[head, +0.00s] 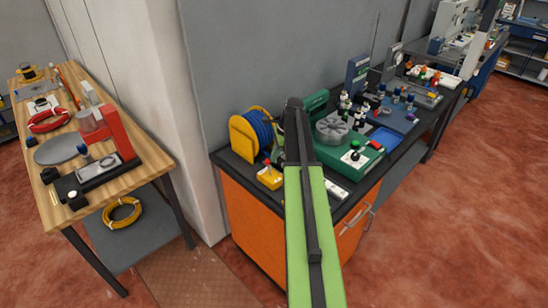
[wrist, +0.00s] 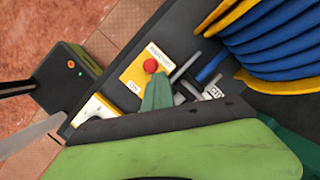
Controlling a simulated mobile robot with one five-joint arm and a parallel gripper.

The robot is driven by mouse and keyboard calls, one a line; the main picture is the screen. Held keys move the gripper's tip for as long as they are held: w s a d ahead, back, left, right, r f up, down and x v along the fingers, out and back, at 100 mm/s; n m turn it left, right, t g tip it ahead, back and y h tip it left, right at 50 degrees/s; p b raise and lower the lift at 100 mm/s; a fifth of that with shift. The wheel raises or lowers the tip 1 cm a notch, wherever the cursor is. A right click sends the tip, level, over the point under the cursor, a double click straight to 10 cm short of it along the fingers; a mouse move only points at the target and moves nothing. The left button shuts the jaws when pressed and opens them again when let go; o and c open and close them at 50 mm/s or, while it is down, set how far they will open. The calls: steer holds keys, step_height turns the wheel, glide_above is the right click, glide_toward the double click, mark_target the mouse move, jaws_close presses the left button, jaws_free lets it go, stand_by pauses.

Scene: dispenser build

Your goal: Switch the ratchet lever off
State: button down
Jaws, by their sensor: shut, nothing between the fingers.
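The ratchet lever is a yellow box with a red ball knob. In the head view the yellow box (head: 271,179) sits near the front left corner of the dark bench top. In the wrist view its yellow plate (wrist: 136,74) carries printed labels, one seeming to read ON, and the red knob (wrist: 151,66) shows near its right edge. My gripper (wrist: 158,78) is shut and empty, its green tips just below the knob in the picture. I cannot tell whether they touch it. In the head view the gripper is not clearly visible near my arm.
A blue cable spool in a yellow frame (head: 237,138) stands close behind the box. A green machine (head: 348,151) is to the right. A white and yellow piece (wrist: 98,113) lies near the bench edge. A wooden table (head: 146,166) stands left, across a gap.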

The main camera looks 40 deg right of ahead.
steer(key=shift+a+r, duration=0.1)
steer(key=shift+r+p, duration=0.8)
steer(key=shift+p, duration=0.05)
steer(key=p+v, duration=0.9)
steer(key=v, duration=0.1)
steer(key=shift+w+p, duration=0.3)
steer(key=shift+p, duration=0.1)
steer(key=shift+w+a, duration=0.1)
